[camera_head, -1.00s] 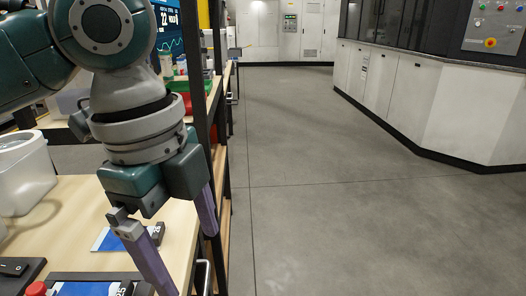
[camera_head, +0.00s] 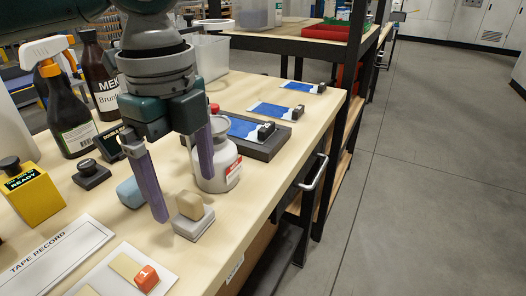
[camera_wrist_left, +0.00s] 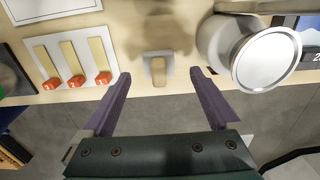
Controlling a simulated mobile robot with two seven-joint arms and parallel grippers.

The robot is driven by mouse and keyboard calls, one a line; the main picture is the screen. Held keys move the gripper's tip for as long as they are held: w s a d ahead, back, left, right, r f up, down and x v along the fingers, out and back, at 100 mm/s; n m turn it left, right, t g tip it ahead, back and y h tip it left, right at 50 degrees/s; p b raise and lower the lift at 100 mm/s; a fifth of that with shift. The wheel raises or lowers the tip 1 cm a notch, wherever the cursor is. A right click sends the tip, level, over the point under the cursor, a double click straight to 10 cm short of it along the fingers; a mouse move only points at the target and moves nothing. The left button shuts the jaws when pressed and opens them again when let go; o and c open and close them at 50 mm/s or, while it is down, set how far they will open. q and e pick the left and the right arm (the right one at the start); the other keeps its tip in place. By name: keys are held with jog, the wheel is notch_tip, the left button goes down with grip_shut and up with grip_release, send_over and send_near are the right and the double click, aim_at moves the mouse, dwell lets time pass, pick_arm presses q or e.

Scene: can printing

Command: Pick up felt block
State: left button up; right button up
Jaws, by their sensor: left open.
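A beige block (camera_head: 189,203), which looks like the felt block, sits on a small pale grey base (camera_head: 196,222) on the wooden bench. The block also shows in the left wrist view (camera_wrist_left: 158,71), ahead of the jaws and between the lines of the two fingers. My left gripper (camera_head: 184,197) is open, with purple fingers pointing down, and nothing is held. In the head view one fingertip is just left of the block and the other is behind it. I cannot tell the exact height gap. My right gripper is not in view.
A white jar (camera_head: 222,165) stands close behind the block. A light blue block (camera_head: 130,192) is to its left. The bench edge and open floor are to the right.

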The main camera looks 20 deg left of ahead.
aim_at(188, 196)
pick_arm(q)
notch_tip(188, 196, down, 5)
jog(key=shift+s+d+r+b, duration=0.1)
jog(key=shift+d+b, duration=0.05)
jog(key=shift+b, duration=0.15)
jog(key=shift+c, duration=0.2)
grip_shut()
dwell(0.4)
